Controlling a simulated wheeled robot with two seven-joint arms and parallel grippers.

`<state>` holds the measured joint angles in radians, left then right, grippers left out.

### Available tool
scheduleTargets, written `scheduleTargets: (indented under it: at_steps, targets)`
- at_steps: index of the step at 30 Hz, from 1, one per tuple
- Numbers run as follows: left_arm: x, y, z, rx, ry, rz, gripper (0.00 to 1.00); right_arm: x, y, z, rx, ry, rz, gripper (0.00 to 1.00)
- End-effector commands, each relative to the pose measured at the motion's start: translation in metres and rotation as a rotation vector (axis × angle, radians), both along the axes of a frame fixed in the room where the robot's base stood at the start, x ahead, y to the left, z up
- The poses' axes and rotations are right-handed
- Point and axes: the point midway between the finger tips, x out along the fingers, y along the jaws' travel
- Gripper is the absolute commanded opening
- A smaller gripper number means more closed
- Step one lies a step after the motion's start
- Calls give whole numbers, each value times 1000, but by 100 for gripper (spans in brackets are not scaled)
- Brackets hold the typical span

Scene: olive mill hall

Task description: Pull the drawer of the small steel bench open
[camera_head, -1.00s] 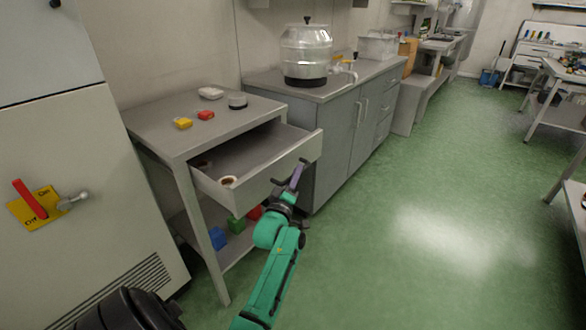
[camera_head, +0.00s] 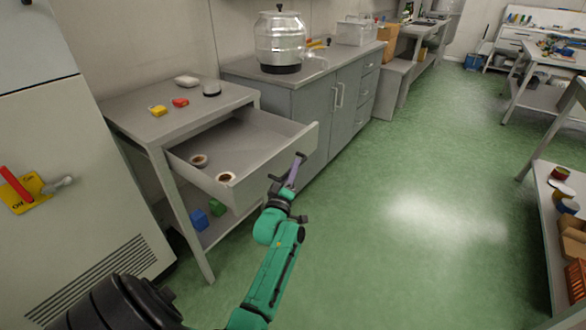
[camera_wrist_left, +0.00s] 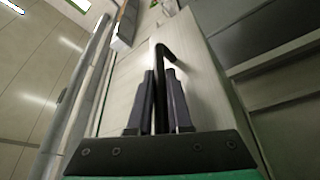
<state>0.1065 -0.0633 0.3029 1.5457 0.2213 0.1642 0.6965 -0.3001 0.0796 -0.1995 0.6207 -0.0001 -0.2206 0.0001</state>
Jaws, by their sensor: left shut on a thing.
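The small steel bench (camera_head: 215,108) stands at left in the head view. Its drawer (camera_head: 268,168) is pulled well out, showing a grey inside with two small round brown-centred items. My left gripper (camera_head: 292,176) is at the drawer's front, shut on its dark handle (camera_head: 301,156). In the left wrist view the hooked dark handle (camera_wrist_left: 161,60) runs between the two fingers of the same gripper (camera_wrist_left: 160,90), with the pale drawer front (camera_wrist_left: 205,75) behind it. My right gripper is not in view.
Green floor (camera_head: 400,230) is open to the right.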

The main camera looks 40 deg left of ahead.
Motion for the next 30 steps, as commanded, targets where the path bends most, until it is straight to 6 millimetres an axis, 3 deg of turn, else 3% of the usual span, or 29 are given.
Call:
scheduleTargets:
  at_steps: [2, 3, 5, 17, 23, 30]
  targets:
    - [0, 0, -1, -2, 2, 1, 0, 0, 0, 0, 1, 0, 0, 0]
    - [0, 0, -1, -3, 2, 1, 25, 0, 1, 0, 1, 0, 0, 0]
    - [0, 1, -1, -2, 1, 1, 47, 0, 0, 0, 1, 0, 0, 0]
    - [-5, -1, -2, -1, 0, 0, 47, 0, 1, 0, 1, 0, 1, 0]
    - [-37, -13, -10, -3, 4, 0, 47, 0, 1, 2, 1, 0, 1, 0]
    - [-93, -33, -24, -2, 6, 1, 47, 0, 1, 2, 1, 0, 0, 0]
